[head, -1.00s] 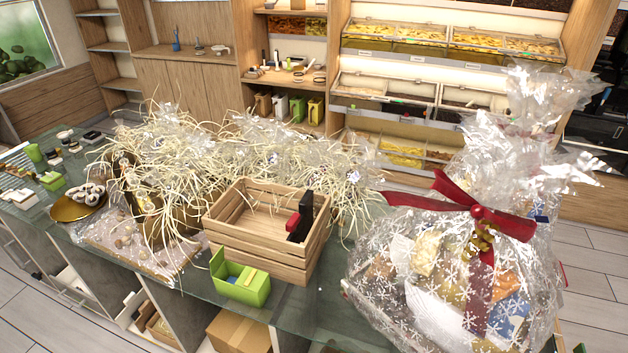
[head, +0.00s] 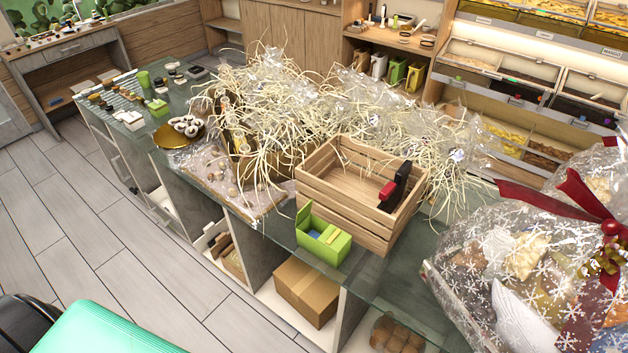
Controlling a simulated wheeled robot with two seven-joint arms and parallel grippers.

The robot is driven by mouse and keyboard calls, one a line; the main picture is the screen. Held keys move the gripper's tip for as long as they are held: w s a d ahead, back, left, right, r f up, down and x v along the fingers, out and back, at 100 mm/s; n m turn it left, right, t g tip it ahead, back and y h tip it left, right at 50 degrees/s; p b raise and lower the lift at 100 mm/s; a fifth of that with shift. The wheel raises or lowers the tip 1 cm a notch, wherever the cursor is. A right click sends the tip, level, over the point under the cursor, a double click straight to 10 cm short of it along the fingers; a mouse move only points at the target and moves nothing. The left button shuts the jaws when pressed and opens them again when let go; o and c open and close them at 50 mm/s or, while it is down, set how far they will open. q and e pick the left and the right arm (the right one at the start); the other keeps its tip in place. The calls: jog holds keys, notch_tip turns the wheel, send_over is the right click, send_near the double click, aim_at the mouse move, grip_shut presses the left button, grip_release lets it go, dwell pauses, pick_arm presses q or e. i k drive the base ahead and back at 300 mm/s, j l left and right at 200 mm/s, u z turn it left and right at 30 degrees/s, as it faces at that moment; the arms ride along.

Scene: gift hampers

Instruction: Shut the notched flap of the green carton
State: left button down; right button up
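The small green carton (head: 325,247) stands on the glass counter at its front edge, close against the front of the wooden crate (head: 345,215). A raised flap (head: 304,222) stands up at its left end, so the carton is open there. Something blue (head: 314,233) shows inside. A yellowish piece (head: 333,238) shows near its top; I cannot tell whether it is the notched flap. Neither of my grippers is in view.
A black and red object (head: 394,186) sits at the crate's right end. Straw filler (head: 265,130) spreads behind and left. A wrapped hamper (head: 530,260) stands at the right. A brown box (head: 307,292) is on the shelf below. Floor (head: 140,240) in front is clear.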

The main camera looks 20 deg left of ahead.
aim_at(301, 215)
jog(key=i+j+z, duration=0.2)
jog(key=j, duration=0.5)
jog(key=j+z, duration=0.15)
jog(key=j, duration=0.55)
jog(key=i+j+z, duration=0.2)
jog(key=j, duration=0.5)
jog(key=k, duration=0.05)
